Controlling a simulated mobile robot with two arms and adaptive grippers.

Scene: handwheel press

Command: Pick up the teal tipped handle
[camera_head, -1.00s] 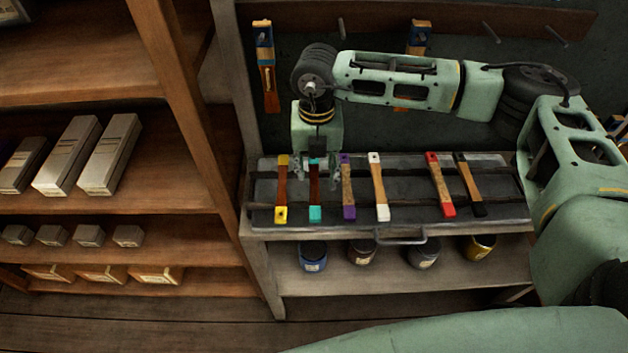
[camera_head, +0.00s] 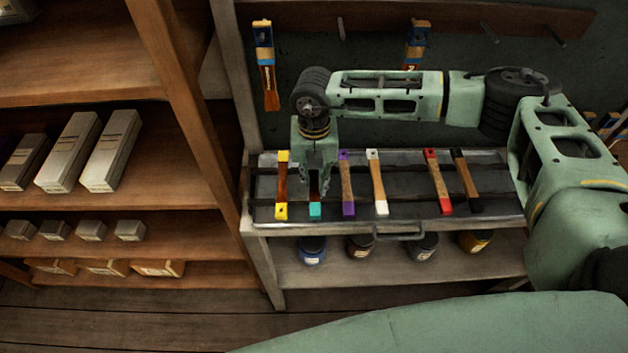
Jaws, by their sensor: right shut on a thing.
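The teal tipped handle (camera_head: 315,210) lies on the metal tray (camera_head: 408,211), second from the left in a row of handles. Its teal lower end shows; its upper part is hidden behind my gripper. My right gripper (camera_head: 314,190) points down over it and is shut on it. The handle still looks level with its neighbours; I cannot tell whether it is clear of the tray. My left gripper is not in view.
A yellow tipped handle (camera_head: 282,186) lies close on the left, a purple one (camera_head: 346,184) close on the right. White (camera_head: 377,182), red (camera_head: 438,181) and black (camera_head: 467,181) tipped handles lie farther right. Jars stand on the shelf below. A wooden shelf unit (camera_head: 185,120) stands left.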

